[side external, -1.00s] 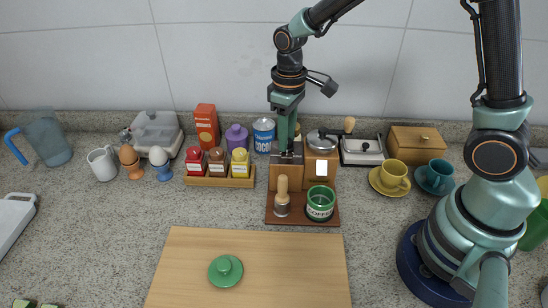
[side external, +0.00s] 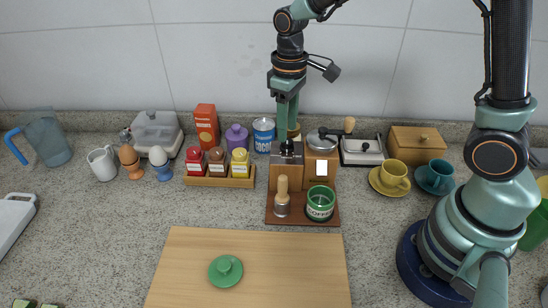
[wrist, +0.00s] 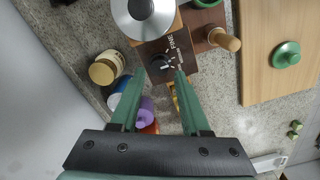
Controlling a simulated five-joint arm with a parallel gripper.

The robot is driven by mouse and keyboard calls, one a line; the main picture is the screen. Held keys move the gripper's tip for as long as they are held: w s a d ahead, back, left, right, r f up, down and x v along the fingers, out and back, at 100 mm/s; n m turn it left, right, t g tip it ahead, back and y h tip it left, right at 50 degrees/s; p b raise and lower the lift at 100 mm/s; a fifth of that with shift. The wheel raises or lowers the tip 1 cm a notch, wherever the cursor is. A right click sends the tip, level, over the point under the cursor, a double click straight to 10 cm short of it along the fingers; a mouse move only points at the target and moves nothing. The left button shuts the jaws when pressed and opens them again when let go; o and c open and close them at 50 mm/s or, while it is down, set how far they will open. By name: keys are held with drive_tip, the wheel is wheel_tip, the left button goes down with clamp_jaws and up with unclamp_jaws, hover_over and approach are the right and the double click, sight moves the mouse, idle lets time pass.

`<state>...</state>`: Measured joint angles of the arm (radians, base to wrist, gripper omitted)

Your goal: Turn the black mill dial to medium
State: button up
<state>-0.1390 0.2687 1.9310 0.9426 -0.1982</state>
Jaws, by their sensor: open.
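The black mill dial (wrist: 158,61) sits on the dark labelled panel of the wooden coffee mill (side external: 321,168). White marks and small lettering surround it, but I cannot tell its setting. In the side view the dial (side external: 287,148) is small and partly hidden by my fingers. My gripper (wrist: 160,75) is open, with nothing between its fingers. In the side view, my gripper (side external: 287,136) points down just above the dial. In the wrist view its fingertips lie to either side of and just below the dial.
A silver mill lid (wrist: 143,15) stands close beside the dial. A wooden-handled tamper (side external: 282,197) and a green coffee tin (side external: 320,204) stand in front. A jar rack (side external: 218,181) is left. The wooden board (side external: 250,260) holds only a green lid (side external: 225,271).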

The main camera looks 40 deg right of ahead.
sight(288, 140)
wheel_tip(288, 140, up, 9)
idle(0.3)
drive_tip(key=shift+r, duration=0.1)
drive_tip(key=s+d+r+m+t, duration=0.2)
drive_tip(key=s+d+t, duration=0.3)
drive_tip(key=s, duration=0.5)
drive_tip(key=shift+d+r+m+t, duration=0.2)
drive_tip(key=shift+m+t, duration=0.1)
drive_tip(key=shift+m, duration=0.6)
